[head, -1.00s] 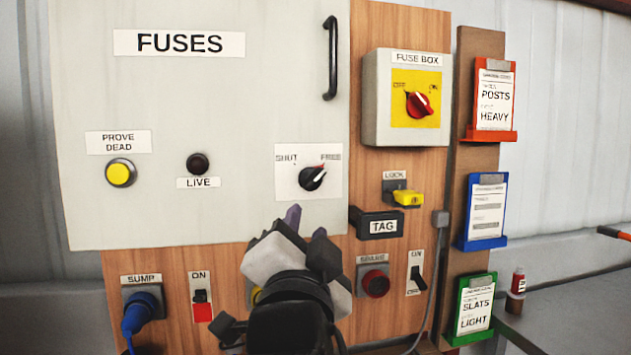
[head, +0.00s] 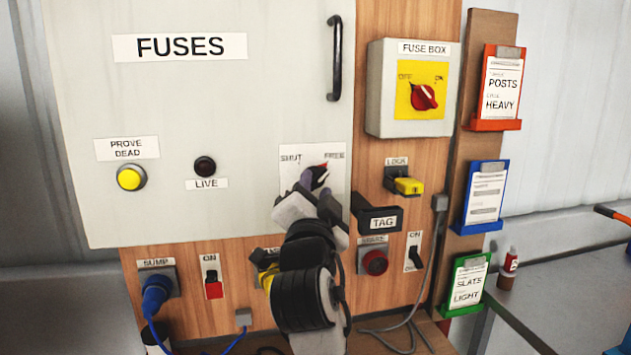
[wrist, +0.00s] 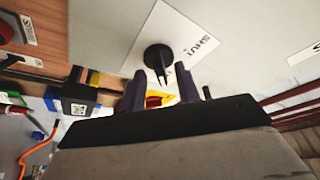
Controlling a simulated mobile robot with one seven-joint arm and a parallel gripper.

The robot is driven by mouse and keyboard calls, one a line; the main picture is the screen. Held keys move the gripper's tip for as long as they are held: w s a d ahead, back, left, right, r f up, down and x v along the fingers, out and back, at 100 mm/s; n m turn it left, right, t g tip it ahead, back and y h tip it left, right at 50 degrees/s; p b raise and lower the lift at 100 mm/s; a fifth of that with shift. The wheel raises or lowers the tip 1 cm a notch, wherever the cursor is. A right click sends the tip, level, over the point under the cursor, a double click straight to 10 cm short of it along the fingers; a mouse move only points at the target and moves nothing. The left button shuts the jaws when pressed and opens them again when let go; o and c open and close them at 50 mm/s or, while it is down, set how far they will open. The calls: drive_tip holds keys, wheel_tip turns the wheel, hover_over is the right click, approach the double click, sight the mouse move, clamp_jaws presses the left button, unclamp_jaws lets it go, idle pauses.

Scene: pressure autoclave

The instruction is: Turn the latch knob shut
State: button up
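The latch knob (head: 318,178) is a black pointer knob on a white plate marked SHUT and FREE, low on the right of the grey FUSES panel (head: 230,100). Its red-tipped pointer is turned up and right, toward FREE. My gripper (head: 314,190) is just in front of the knob and hides its lower part in the head view. In the wrist view the fingers (wrist: 160,88) are apart and empty between, with the knob (wrist: 158,58) just beyond their tips. I cannot tell whether either finger touches it.
A black TAG handle (head: 377,215) and the yellow LOCK piece (head: 408,186) stick out just right of my gripper. The fuse box (head: 385,95) is above them. A black door handle (head: 334,58) is higher up. Below are switches, a blue plug (head: 156,292) and cables.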

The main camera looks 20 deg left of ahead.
drive_tip(key=shift+w+a, duration=0.1)
drive_tip(key=shift+w, duration=0.15)
clamp_jaws()
